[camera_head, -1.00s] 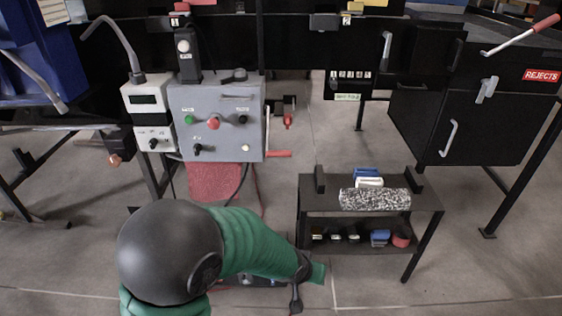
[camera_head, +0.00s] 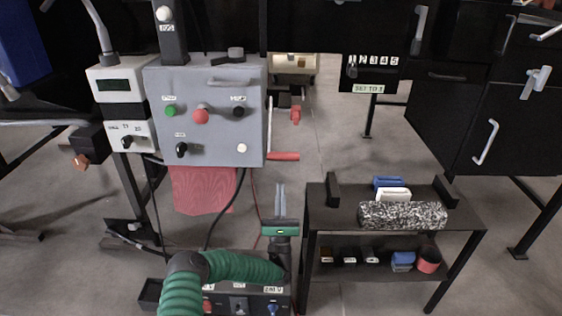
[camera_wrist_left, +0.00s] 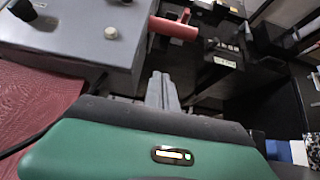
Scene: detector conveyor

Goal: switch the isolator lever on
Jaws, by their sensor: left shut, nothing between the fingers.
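The lever with a red grip (camera_head: 284,156) is on the right side of the grey control box (camera_head: 205,130). Its grey bar runs down to the grip, which sticks out to the right at the low end. The red grip also shows in the left wrist view (camera_wrist_left: 173,27), beyond my fingertips. My left gripper (camera_head: 280,187) points upward below the grip, apart from it. Its fingers are shut and empty, and they also show in the left wrist view (camera_wrist_left: 162,80). My right gripper is not in view.
A black shelf cart (camera_head: 318,212) stands close on the right of my left gripper. A red cloth-like panel (camera_head: 200,190) hangs under the control box. A floor-level box with switches (camera_head: 242,300) lies by my left arm. Open floor shows behind the lever.

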